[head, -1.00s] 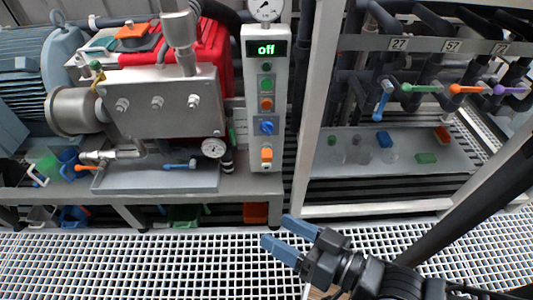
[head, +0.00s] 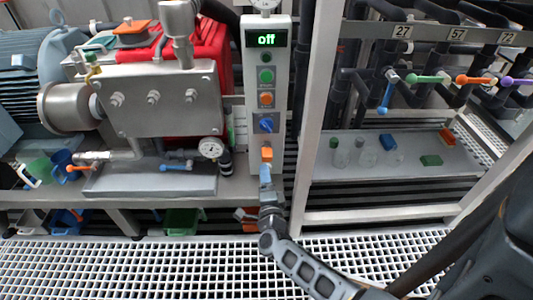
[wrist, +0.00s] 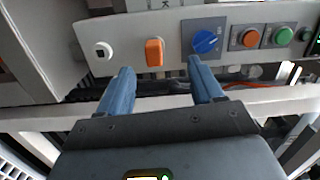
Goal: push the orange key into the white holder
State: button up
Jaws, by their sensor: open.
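The orange key (wrist: 154,52) is on the grey control panel, between the blue knob and a small white round piece with a dark centre (wrist: 103,50). A pale edge, perhaps the white holder, shows around the key's base; I cannot tell how deep the key sits. In the head view the key (head: 266,153) is low on the panel, just above my fingertips. My gripper (wrist: 155,80) is open and empty, its blue fingers pointing at the panel with the key between their lines, apart from it. In the head view my gripper (head: 265,172) hides the panel's lower end.
The panel also bears a blue knob (wrist: 205,41), an orange button (wrist: 247,38), a green button (wrist: 281,37) and an "off" display (head: 266,39). A pump with a gauge (head: 211,148) stands left. A frame post (head: 313,120) stands close right. The grating floor (head: 130,265) is open.

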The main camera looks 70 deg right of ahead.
aim_at(267, 160)
jog(key=d+m, duration=0.1)
jog(key=d+f+m+g, duration=0.1)
jog(key=d, duration=0.1)
jog(key=shift+w+f+h, duration=0.1)
jog(key=shift+w+h, duration=0.05)
jog(key=shift+h, duration=0.15)
jog(key=shift+d, duration=0.1)
jog(key=shift+b+x, duration=1.6)
jog(key=shift+x, duration=2.8)
jog(key=shift+c, duration=0.4)
grip_shut()
jog(key=shift+p+v, duration=1.1)
jog(key=shift+v, duration=1.95)
